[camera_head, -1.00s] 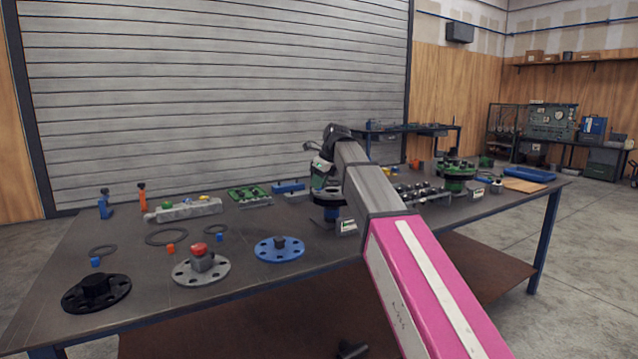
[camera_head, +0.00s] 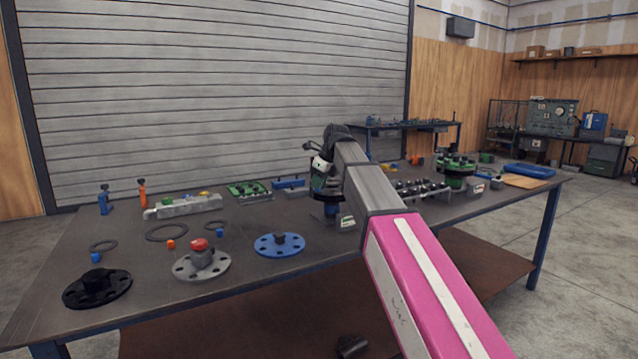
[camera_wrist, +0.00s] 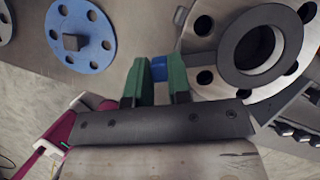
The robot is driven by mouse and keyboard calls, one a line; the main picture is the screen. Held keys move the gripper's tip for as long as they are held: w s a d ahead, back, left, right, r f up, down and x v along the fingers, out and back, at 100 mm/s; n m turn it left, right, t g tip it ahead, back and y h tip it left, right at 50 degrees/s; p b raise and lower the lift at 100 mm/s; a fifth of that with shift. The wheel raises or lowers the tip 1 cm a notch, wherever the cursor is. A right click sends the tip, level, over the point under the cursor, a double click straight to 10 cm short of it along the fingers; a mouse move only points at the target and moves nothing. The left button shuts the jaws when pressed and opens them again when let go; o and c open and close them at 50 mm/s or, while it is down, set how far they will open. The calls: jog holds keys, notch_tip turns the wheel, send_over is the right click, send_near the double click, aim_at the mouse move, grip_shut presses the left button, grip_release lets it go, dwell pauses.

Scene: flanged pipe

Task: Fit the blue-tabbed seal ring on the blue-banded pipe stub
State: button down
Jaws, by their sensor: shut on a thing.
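My gripper (camera_wrist: 160,85), with green fingers, is shut on the blue tab (camera_wrist: 158,68) of a dark seal ring (camera_wrist: 290,62). In the wrist view the ring lies over a grey flange face (camera_wrist: 205,27) with bolt holes, and its opening shows a dark bore inside. I cannot tell whether the ring touches the face or sits just above it. In the head view my gripper (camera_head: 320,185) is above the blue-banded pipe stub (camera_head: 331,209), at the middle of the table. The arm hides part of the stub there.
A blue flange (camera_head: 293,245), a grey flange with a red-topped block (camera_head: 184,268) and a black flange (camera_head: 75,294) lie along the front. Loose rings (camera_head: 152,237) with coloured blocks lie at left. A bolt rack (camera_head: 420,187) and green flanged part (camera_head: 456,181) stand at right.

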jog(key=shift+f, duration=0.45)
dwell(0.3)
jog(key=c, duration=1)
grip_release()
jog(key=a+v, duration=0.1)
jog(key=v, duration=0.5)
jog(key=w+a+r+v, duration=0.1)
jog(key=v, duration=1.2)
jog(key=shift+w+a+r, duration=0.15)
jog(key=shift+a+r, duration=0.05)
jog(key=shift+a, duration=0.2)
